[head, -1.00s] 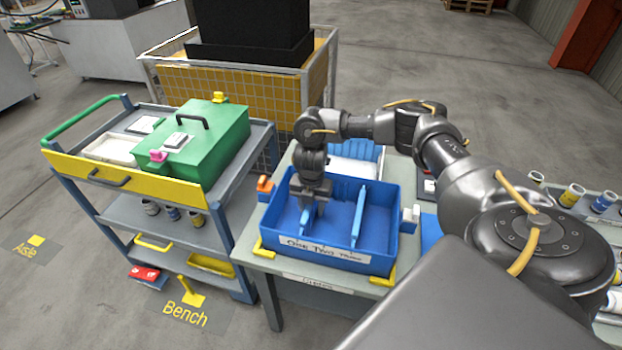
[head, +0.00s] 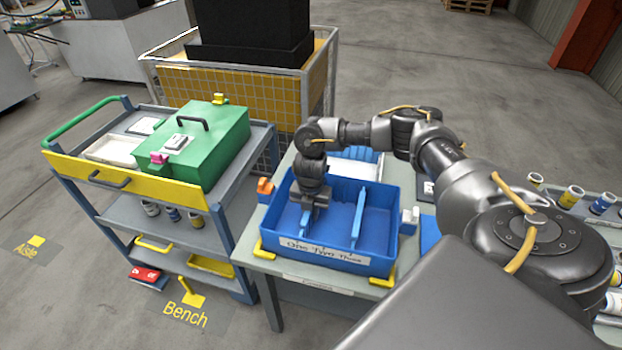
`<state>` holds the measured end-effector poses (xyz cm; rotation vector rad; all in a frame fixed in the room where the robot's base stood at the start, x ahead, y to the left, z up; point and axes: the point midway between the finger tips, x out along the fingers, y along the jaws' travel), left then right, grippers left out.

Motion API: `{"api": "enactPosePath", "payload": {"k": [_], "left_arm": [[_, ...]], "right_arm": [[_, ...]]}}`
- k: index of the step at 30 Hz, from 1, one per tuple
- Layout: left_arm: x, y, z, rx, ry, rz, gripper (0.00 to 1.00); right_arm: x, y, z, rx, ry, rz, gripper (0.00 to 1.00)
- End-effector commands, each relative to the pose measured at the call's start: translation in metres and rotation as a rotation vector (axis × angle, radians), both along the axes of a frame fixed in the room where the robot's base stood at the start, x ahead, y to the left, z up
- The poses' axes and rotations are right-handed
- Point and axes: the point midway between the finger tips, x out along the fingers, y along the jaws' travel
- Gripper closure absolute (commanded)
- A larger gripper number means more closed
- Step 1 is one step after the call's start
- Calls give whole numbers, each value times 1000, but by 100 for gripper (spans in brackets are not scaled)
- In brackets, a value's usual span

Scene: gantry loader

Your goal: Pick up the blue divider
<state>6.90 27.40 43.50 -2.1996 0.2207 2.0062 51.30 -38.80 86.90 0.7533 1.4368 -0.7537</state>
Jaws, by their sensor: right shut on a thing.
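A blue bin (head: 384,258) with a label reading "One Two Three" stands on a grey table. Inside it, one blue divider (head: 357,218) stands upright right of the middle, apart from my gripper. My right gripper (head: 309,207) reaches down into the left part of the bin. It is shut on another blue divider (head: 305,222), most of which the gripper hides. I cannot tell whether the held divider's lower edge touches the bin floor. My left gripper is out of view.
Yellow corner pieces (head: 383,277) sit at the bin's front corners. An orange block (head: 265,187) and a grey-white block (head: 410,217) flank it. A cart with a green case (head: 215,150) stands left. A wire cage (head: 318,90) stands behind. My right arm spans the right side.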

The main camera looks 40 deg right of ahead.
Motion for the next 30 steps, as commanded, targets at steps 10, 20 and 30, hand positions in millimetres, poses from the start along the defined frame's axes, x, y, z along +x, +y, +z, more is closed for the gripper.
{"api": "enactPosePath", "payload": {"k": [10,20,30], "left_arm": [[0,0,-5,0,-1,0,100],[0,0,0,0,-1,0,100],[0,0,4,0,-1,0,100]], "right_arm": [[1,0,20,1,-3,0,100],[2,-1,83,-1,-6,1,100],[1,0,138,0,-5,1,100]]}}
